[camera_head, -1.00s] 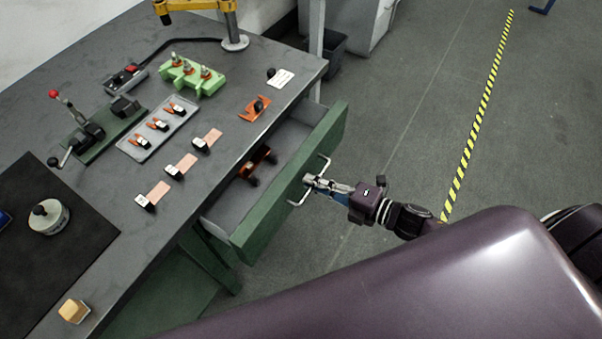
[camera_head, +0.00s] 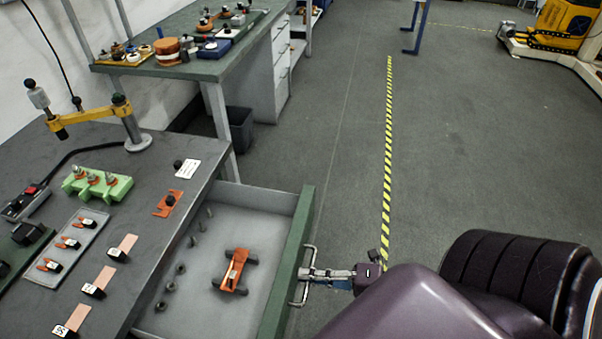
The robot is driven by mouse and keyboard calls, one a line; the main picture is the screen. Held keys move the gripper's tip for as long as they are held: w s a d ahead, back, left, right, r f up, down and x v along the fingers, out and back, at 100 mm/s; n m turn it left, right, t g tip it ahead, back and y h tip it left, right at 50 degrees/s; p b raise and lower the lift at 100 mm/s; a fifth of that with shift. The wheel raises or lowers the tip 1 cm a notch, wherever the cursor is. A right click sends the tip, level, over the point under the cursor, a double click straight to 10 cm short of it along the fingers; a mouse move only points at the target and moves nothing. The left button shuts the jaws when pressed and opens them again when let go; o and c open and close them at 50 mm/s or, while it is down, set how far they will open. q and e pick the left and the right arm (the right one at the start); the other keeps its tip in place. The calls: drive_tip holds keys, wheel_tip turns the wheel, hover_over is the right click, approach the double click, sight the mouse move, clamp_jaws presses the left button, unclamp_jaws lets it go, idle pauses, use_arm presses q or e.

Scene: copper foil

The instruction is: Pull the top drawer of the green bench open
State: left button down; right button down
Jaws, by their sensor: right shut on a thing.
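The top drawer (camera_head: 289,262) of the green bench (camera_head: 160,155) stands far out from under the grey worktop. Its green front carries a metal bar handle (camera_head: 293,301). My right gripper (camera_head: 306,273) is shut on the handle, at the outer side of the drawer front. Inside the drawer lie an orange tool with dark ends (camera_head: 234,271) and several small dark metal parts (camera_head: 181,268). My left gripper is not in view.
On the worktop are a green block with posts (camera_head: 97,184), a grey tray (camera_head: 66,246), copper-coloured strips and a yellow arm stand (camera_head: 98,115). A second bench (camera_head: 190,72) stands behind, with a dark bin (camera_head: 240,128) near it. The floor at right is clear along a yellow-black tape line (camera_head: 387,160).

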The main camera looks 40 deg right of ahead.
idle(0.3)
drive_tip(key=c, duration=2.3)
unclamp_jaws()
drive_tip(key=shift+c, duration=0.2)
drive_tip(key=v, duration=1.2)
drive_tip(key=shift+f, duration=0.1)
